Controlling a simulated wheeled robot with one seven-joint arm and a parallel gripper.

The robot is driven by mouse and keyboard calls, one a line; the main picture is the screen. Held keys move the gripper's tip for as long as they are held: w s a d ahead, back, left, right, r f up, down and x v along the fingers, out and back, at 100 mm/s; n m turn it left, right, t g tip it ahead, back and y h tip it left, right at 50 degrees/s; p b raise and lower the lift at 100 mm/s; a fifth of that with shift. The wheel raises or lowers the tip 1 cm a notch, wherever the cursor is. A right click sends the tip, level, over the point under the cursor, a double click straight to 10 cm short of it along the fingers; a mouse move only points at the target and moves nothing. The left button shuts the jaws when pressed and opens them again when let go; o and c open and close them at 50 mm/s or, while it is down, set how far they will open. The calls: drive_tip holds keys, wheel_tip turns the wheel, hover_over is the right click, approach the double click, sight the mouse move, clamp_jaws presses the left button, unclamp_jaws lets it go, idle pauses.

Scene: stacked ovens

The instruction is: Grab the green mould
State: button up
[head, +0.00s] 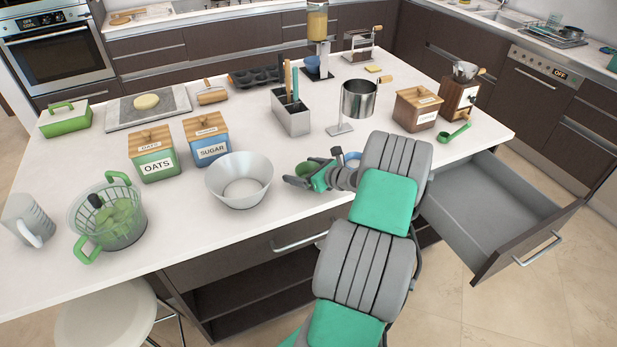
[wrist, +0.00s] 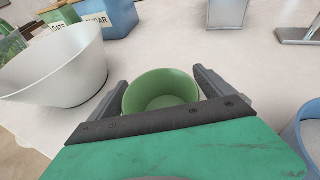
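The green mould (wrist: 160,90) is a small round open cup, upright on the white counter. In the wrist view it sits between the two fingers of my gripper (wrist: 160,78), which are spread apart on its left and right sides. I see no clear grip on it, and the fingers' lower parts and its near side are hidden behind the gripper body. In the head view, my gripper (head: 300,180) is low over the counter's front edge area, and only part of the green mould (head: 304,169) shows behind it.
A white bowl (head: 239,180) stands just left of my gripper. A blue mould (head: 352,158) stands close on the right, partly hidden by my arm. Oats (head: 155,157) and sugar (head: 207,140) canisters stand behind the bowl. An open drawer (head: 490,205) juts out at right.

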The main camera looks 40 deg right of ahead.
drive_tip(key=c, duration=1.5)
